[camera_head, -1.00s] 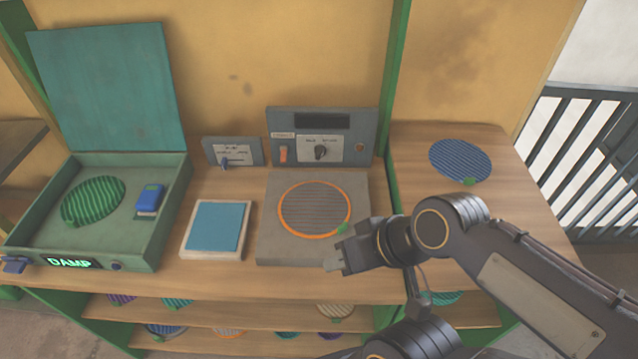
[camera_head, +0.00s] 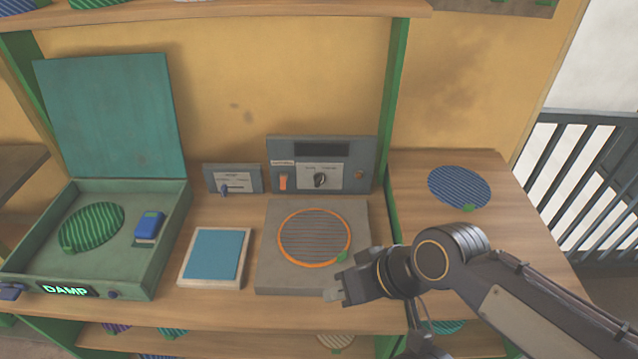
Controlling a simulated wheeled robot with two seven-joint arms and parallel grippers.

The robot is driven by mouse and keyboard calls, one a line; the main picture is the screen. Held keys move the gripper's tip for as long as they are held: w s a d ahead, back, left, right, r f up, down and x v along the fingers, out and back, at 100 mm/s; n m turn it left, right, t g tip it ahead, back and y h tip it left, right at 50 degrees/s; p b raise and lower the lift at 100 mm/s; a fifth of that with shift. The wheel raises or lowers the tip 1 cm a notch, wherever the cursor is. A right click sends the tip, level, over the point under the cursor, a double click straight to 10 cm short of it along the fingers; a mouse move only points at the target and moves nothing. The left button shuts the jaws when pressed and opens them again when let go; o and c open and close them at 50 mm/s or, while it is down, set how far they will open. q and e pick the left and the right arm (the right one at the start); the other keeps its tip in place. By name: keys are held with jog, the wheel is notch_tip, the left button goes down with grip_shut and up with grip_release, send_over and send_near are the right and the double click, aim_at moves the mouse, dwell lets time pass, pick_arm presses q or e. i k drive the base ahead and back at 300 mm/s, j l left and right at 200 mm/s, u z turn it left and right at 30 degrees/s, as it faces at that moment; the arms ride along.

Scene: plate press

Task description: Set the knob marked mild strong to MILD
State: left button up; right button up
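A dark rotary knob (camera_head: 320,180) sits on a pale label plate on the upright grey control panel (camera_head: 362,150). The small lettering beside the knob is too blurred to read. An orange switch (camera_head: 283,182) is left of it. A smaller grey panel (camera_head: 215,172) further left carries a blue slider (camera_head: 225,189) with a pale label, also unreadable. My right gripper (camera_head: 335,290) is low at the front right edge of the grey press plate (camera_head: 268,275), well apart from the knob. Its fingers are small and seen from behind, so their opening is unclear. My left gripper is out of view.
An open green box (camera_head: 150,265) with a DAMP display stands at left, holding a green striped disc (camera_head: 92,228) and a blue block (camera_head: 149,226). A blue pad (camera_head: 215,254) lies mid-bench. A blue striped disc (camera_head: 459,187) lies at right. A shelf (camera_head: 300,13) crosses above.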

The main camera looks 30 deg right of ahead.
aim_at(319, 177)
jog(key=i+l+z, duration=0.1)
jog(key=z, duration=0.25)
jog(key=l+z, duration=0.1)
jog(key=z, duration=0.2)
jog(key=i, duration=0.05)
